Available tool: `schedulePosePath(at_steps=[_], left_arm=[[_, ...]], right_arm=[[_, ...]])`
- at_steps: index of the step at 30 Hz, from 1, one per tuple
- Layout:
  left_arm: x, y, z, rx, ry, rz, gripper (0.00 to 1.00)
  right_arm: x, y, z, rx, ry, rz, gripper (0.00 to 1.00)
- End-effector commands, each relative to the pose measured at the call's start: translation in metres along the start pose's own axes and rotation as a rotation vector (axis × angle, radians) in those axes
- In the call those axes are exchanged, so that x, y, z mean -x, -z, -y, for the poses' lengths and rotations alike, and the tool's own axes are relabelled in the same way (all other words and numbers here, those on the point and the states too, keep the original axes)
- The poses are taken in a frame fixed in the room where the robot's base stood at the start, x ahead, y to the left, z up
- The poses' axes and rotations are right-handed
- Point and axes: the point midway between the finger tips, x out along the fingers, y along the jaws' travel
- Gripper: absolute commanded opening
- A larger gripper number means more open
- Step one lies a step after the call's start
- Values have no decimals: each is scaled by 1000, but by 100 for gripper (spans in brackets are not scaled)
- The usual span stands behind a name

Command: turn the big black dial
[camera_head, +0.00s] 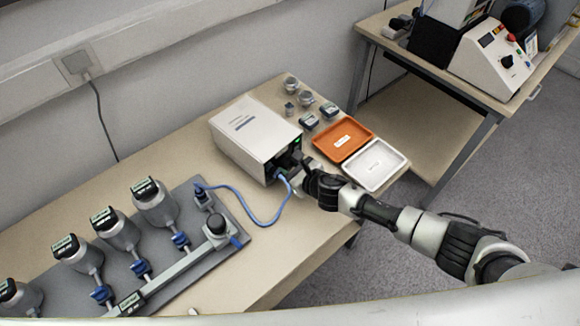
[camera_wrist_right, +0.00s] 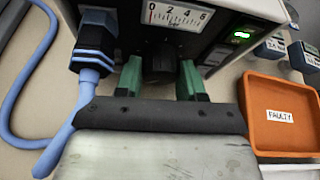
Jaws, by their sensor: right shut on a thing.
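The big black dial (camera_wrist_right: 160,62) is on the front of a white box-shaped device (camera_head: 250,135), below a white scale with numbers (camera_wrist_right: 180,16). My right gripper (camera_wrist_right: 160,76) has its two green-padded fingers on either side of the dial and is shut on it. In the head view my right gripper (camera_head: 290,163) is at the device's front face and mostly hides the dial. Whether the dial is turned cannot be read from its face. My left gripper is not in view.
A blue cable plug (camera_wrist_right: 95,40) sits left of the dial, its cable (camera_head: 262,215) running to a grey manifold board (camera_head: 75,240). An orange tray (camera_head: 343,126) marked FAULTY and a white tray (camera_head: 376,184) lie to the right. Several small metal parts (camera_head: 306,98) stand behind.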

Motion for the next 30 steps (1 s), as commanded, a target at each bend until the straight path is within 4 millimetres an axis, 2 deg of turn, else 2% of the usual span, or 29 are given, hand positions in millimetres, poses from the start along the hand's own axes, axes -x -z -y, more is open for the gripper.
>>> schedulePosePath(at_steps=[7, 18, 30], left_arm=[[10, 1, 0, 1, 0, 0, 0], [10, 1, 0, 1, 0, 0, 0], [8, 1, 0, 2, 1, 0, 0]], right_arm=[[1, -1, 2, -156, -63, -11, 15], [0, 1, 3, -391, -161, -21, 15], [0, 1, 3, -500, -207, -26, 15]])
